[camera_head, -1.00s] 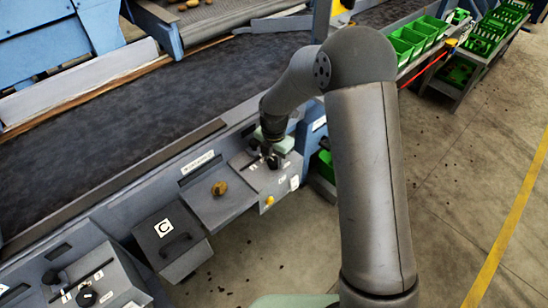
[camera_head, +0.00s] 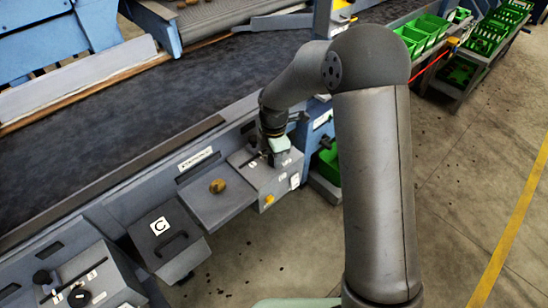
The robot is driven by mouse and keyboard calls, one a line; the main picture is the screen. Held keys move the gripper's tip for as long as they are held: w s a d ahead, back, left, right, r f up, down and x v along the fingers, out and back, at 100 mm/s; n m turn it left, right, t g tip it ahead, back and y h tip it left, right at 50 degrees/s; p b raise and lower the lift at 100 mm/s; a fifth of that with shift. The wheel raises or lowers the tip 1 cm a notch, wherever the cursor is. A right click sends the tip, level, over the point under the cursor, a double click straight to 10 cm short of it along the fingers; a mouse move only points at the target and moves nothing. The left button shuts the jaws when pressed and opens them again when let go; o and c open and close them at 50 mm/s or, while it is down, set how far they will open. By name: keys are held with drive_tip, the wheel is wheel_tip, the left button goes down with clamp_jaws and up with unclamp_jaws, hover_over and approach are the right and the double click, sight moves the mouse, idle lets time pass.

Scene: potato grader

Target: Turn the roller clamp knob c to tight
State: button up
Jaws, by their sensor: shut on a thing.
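My gripper (camera_head: 273,162) is at a grey control box (camera_head: 262,176) on the side of the conveyor, right of the middle of the picture. It points down and is shut on a small dark knob on the top of this box. The fingers and hand hide most of the knob, so its setting cannot be read. A small white label is beside it on the box top. A panel with a large letter C (camera_head: 160,226) and a dark handle stands further left, apart from my gripper.
A potato (camera_head: 217,186) lies on a grey shelf (camera_head: 222,206) left of the control box. Another control box with a black knob (camera_head: 79,297) is at lower left. The dark conveyor belt (camera_head: 150,140) runs behind. Green crates (camera_head: 410,38) stand at upper right.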

drive_tip(key=m+b, duration=0.2)
drive_tip(key=m, duration=0.2)
drive_tip(key=shift+m, duration=0.3)
drive_tip(key=m+b, duration=0.1)
drive_tip(key=m, duration=0.3)
drive_tip(key=shift+w+m+b, duration=0.1)
drive_tip(key=shift+m+b, duration=0.2)
drive_tip(key=m+b, duration=0.1)
drive_tip(key=m, duration=0.3)
drive_tip(key=shift+m, duration=0.3)
drive_tip(key=shift+m+b, duration=0.55)
drive_tip(key=shift+m, duration=1.55)
drive_tip(key=shift+r, duration=0.1)
drive_tip(key=o, duration=1)
wheel_tip(320, 180, up, 17)
drive_tip(key=shift+r, duration=0.2)
